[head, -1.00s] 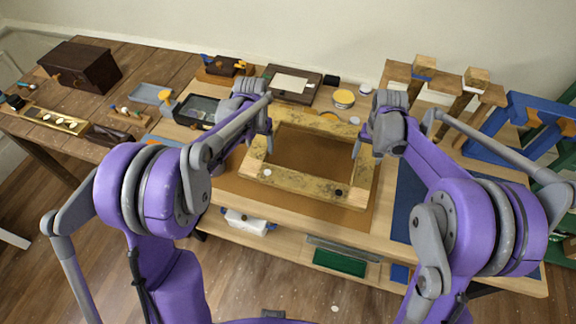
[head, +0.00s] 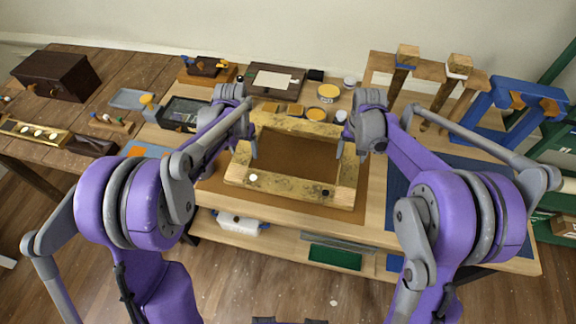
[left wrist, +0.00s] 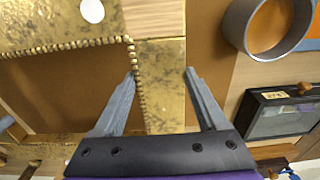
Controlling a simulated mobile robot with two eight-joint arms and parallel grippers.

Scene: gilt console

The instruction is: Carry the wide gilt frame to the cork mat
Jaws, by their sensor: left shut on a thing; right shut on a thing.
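The wide gilt frame (head: 290,186) is in the middle of the head view, with worn gold bars and a white and a dark round spot on its near bar. My left gripper (head: 252,148) is shut on its left bar, and my right gripper (head: 341,146) is shut on its right bar. In the left wrist view, the gilt bar (left wrist: 163,85) with a beaded inner edge runs between the fingers of my left gripper (left wrist: 161,74). The brown cork mat (head: 213,183) shows under and around the frame. I cannot tell whether the frame touches it.
Behind the frame are a yellow-topped tin (head: 328,93), a dark box with a pale sheet (head: 275,80) and small blocks. A dark glazed tray (head: 182,113) is at the left. A blue mat (head: 425,195) lies right, with wooden posts and a blue stand (head: 515,105) behind.

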